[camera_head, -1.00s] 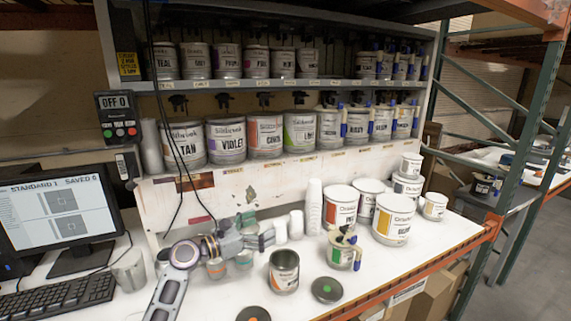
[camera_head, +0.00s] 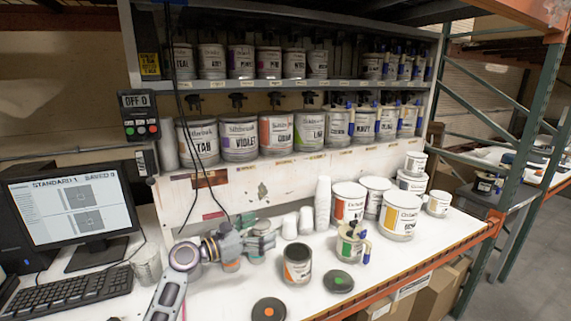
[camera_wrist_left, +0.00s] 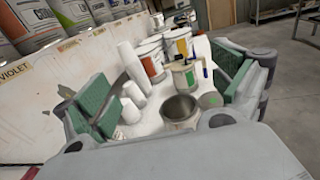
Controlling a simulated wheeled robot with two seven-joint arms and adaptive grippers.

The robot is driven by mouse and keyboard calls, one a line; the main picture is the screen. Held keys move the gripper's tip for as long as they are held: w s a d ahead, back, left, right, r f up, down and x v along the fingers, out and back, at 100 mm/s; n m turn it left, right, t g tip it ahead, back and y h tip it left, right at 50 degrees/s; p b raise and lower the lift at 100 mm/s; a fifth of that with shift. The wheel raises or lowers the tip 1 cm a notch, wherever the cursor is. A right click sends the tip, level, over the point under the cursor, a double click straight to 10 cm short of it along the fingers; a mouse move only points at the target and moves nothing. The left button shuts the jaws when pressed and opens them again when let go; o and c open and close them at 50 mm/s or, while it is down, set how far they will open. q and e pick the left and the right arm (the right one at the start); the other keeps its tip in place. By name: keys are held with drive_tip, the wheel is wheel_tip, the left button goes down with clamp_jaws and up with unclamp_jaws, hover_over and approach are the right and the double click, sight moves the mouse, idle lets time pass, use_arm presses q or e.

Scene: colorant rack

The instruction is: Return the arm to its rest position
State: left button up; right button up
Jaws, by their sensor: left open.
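My left gripper (camera_head: 264,240) is over the white bench, left of the open can (camera_head: 297,264). In the left wrist view my left gripper (camera_wrist_left: 165,98) shows its green-padded fingers spread wide with nothing between them held. The open can (camera_wrist_left: 180,112) stands on the bench beyond the fingers. Small cups or jars (camera_head: 230,264) sit on the bench just under the gripper, partly hidden by it. My right gripper does not show.
A green-labelled can with blue-handled clamps (camera_head: 350,245) stands right of the open can. Two lids (camera_head: 338,281) lie in front. White cup stacks (camera_head: 323,204) and large cans (camera_head: 400,216) stand behind. A monitor (camera_head: 72,208) and keyboard (camera_head: 75,291) are left. The rack (camera_head: 290,85) rises behind.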

use_arm(q)
drive_tip(key=s+a+f+m+g+y, duration=0.1)
drive_tip(key=s+f+m+y, duration=0.1)
drive_tip(key=s+f+m, duration=0.2)
drive_tip(key=s+f+m+g+y, duration=0.1)
drive_tip(key=s+f+m+y, duration=0.1)
drive_tip(key=s+f+m, duration=0.3)
drive_tip(key=s+a+f+m+g+y, duration=0.1)
drive_tip(key=s+f+m, duration=0.4)
drive_tip(key=f, duration=0.5)
drive_tip(key=shift+s+a+g+y, duration=0.35)
drive_tip(key=shift+s+y, duration=0.3)
drive_tip(key=shift+y, duration=0.15)
drive_tip(key=s+a+f+m+g+y, duration=0.2)
drive_tip(key=s+a+f+m+y, duration=0.2)
drive_tip(key=s+a+m, duration=0.45)
drive_tip(key=s+a+f+m+g+y, duration=0.1)
drive_tip(key=s+a+f+m+y, duration=0.3)
drive_tip(key=s, duration=0.7)
wheel_tip(320, 180, down, 33)
drive_tip(key=s+g+b, duration=0.1)
drive_tip(key=s+g, duration=0.1)
drive_tip(key=s+a+f, duration=0.2)
drive_tip(key=s+f, duration=0.8)
drive_tip(key=s, duration=0.1)
drive_tip(key=s+a+f+b, duration=0.1)
drive_tip(key=s+f, duration=1)
drive_tip(key=shift+s+a+f+m+g+b, duration=0.15)
drive_tip(key=shift+s+a+m+g+b, duration=0.2)
drive_tip(key=shift+m, duration=0.1)
